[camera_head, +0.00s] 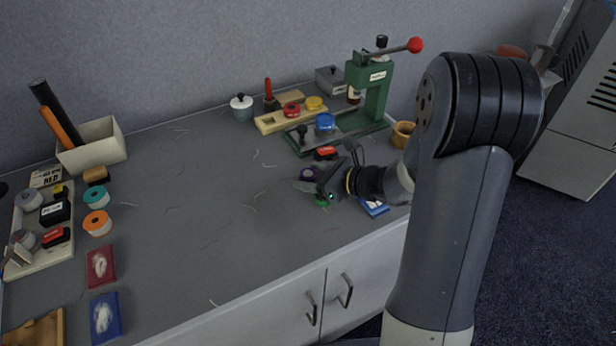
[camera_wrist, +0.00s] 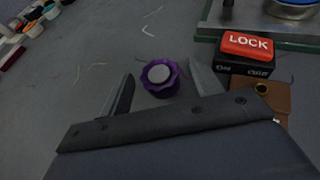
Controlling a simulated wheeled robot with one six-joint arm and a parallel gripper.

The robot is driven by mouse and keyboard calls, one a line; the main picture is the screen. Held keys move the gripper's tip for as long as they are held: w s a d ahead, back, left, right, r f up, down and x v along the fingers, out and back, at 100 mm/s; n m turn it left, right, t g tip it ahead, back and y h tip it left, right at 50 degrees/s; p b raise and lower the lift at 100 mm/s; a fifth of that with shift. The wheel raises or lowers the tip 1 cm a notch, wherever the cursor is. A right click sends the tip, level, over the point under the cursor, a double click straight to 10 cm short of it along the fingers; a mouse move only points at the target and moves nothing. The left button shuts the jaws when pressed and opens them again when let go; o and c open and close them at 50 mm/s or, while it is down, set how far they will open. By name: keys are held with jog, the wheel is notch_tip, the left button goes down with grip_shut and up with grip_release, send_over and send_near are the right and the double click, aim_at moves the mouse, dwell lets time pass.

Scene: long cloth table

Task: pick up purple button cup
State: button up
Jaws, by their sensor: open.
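The purple button cup (camera_wrist: 160,79) is a small scalloped purple cup with a grey-white centre. It stands on the grey table in the wrist view, between and just beyond my gripper's fingertips. My gripper (camera_wrist: 158,84) is open and empty, one finger to each side of the cup. In the head view the cup (camera_head: 307,174) shows as a small dark purple shape at the left of my gripper (camera_head: 322,187). Whether the fingers touch the cup I cannot tell.
A red-topped LOCK block (camera_wrist: 246,50) stands right of the cup, beside a brown leather piece (camera_wrist: 262,90). The green press (camera_head: 370,95) stands behind. A green item (camera_head: 321,201) and a blue packet (camera_head: 374,208) lie by my gripper. The table's middle left is mostly clear, with thread scraps.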

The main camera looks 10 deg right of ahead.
aim_at(313, 177)
jog(key=shift+c, duration=0.4)
jog(key=c, duration=1)
notch_tip(313, 177, up, 10)
jog(key=p, duration=0.2)
jog(key=shift+w+d+r+m+t+h+p, duration=0.4)
jog(key=shift+d+m+t+h+p, duration=0.35)
jog(key=shift+d+m+h+p, duration=0.55)
jog(key=shift+w+d+r+m+t+h+p, duration=0.3)
jog(key=shift+d+m+t+h+p, duration=0.5)
jog(key=shift+d+p, duration=0.8)
jog(key=shift+w+d+r+m+t+h+p, duration=0.3)
jog(key=shift+w+d+m+t+h+p, duration=0.25)
jog(key=shift+d+m+h+p, duration=0.7)
